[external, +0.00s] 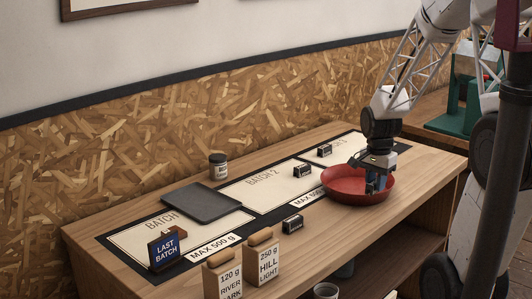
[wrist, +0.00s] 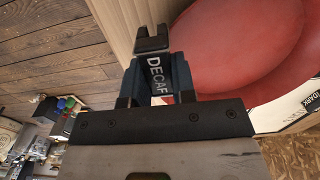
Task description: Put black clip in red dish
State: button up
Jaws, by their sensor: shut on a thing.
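My gripper (external: 376,186) is shut on a black clip (wrist: 155,68) marked DECAF, which shows between the blue fingers in the wrist view. In the external view the fingers are low at the red dish (external: 343,187), toward its right front side, and the held clip is hidden or too small to make out. The dish (wrist: 255,45) fills the right of the wrist view, with the clip over or beside its rim. I cannot tell whether the clip touches it. Other black clips lie on the table: one at the back (external: 324,150), one mid-mat (external: 301,170), one at the front (external: 293,224).
The wooden table (external: 410,160) carries a batch mat with labelled cards. A dark tray (external: 201,202), a jar (external: 218,166), a LAST BATCH sign (external: 164,250) and two labelled bags (external: 223,275) (external: 264,262) stand to the left. The table's front edge is close to the dish.

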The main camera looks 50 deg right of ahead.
send_over(358, 190)
jog(key=shift+f, duration=0.55)
jog(key=shift+f, duration=1.75)
jog(key=shift+f, duration=0.1)
jog(key=o, duration=0.9)
notch_tip(358, 190, up, 12)
jog(key=shift+r, duration=0.1)
